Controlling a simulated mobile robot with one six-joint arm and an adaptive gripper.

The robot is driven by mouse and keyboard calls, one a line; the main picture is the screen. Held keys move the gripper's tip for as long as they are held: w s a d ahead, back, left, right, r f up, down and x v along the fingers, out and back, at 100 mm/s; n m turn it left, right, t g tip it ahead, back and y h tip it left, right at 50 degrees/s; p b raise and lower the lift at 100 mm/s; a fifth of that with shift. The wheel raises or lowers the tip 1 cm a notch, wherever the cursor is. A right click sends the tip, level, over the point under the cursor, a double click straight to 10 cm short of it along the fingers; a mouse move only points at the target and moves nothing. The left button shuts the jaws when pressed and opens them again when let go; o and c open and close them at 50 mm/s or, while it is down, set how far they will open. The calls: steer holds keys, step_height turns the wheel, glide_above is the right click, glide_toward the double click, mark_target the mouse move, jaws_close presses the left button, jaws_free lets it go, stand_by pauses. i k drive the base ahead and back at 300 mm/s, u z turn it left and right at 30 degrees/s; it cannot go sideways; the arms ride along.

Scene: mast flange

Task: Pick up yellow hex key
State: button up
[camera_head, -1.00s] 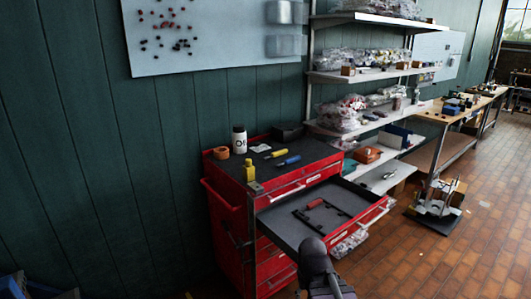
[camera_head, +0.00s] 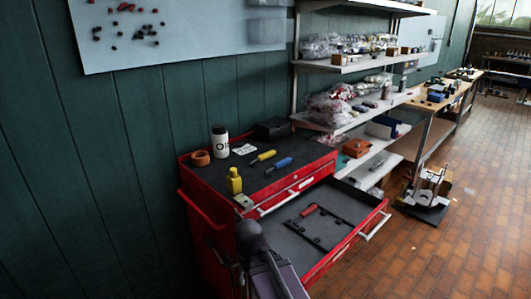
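The yellow hex key (camera_head: 263,156) lies on the dark top of the red tool cart (camera_head: 203,191). It shows as a small yellow handle; its thin metal end is too small to make out. A similar blue-handled tool (camera_head: 279,165) lies just in front and to the right of it, apart from it. Part of my arm rises at the bottom centre, in front of the cart. The fingers of my gripper do not show, so I cannot see whether they are open or shut.
On the cart top are a yellow bottle (camera_head: 234,182), a white bottle (camera_head: 219,142), an orange roll (camera_head: 200,158) and a black box (camera_head: 273,129). An open drawer (camera_head: 342,237) juts out, holding a red-handled tool (camera_head: 308,210). Loaded shelves (camera_head: 338,64) stand behind right.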

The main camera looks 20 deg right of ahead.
mark_target(271, 153)
steer(key=z, duration=0.35)
steer(key=i, duration=0.75)
steer(key=z, duration=0.4)
